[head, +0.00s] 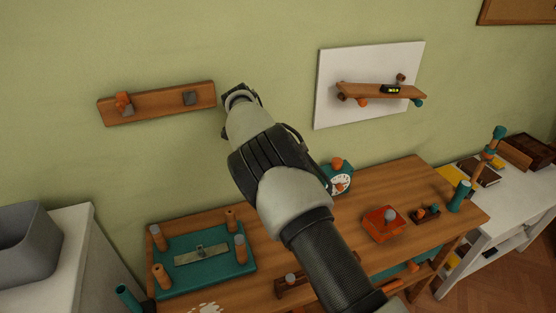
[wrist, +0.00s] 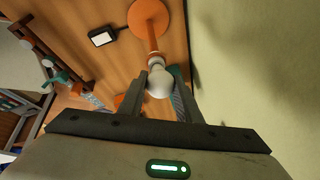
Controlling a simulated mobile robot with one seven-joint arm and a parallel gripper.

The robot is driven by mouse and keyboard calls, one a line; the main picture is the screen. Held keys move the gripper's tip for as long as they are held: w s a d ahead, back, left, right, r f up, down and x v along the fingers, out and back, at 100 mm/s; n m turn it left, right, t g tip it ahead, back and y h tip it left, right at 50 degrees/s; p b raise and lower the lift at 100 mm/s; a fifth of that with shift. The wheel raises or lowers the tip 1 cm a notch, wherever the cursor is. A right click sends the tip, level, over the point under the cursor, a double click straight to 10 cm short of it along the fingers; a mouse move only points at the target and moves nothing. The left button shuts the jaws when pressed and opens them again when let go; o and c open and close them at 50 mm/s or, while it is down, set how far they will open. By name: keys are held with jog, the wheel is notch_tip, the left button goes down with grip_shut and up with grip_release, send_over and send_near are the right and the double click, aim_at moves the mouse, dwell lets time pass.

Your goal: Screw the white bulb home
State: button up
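In the wrist view the white bulb (wrist: 160,83) is between the two fingers of my gripper (wrist: 163,72), which appear to touch it on both sides. Beyond it, in line with it, is an orange stem with a pale collar (wrist: 154,58) and a round orange base (wrist: 148,17) on a wooden surface. I cannot tell whether the bulb is seated in the collar. In the head view my gripper (head: 237,95) is at the end of my arm, beside the wall. The bulb and the orange stand do not show there; my arm covers the middle of the scene.
A small black box with a white face (wrist: 102,37) lies beside the orange base. The green wall (wrist: 250,60) is close on the right of the wrist view. In the head view a wooden wall rail (head: 158,102), a wall shelf (head: 375,91) and a teal tray (head: 185,275) surround my arm.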

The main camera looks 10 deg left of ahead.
jog(key=shift+o, duration=1.2)
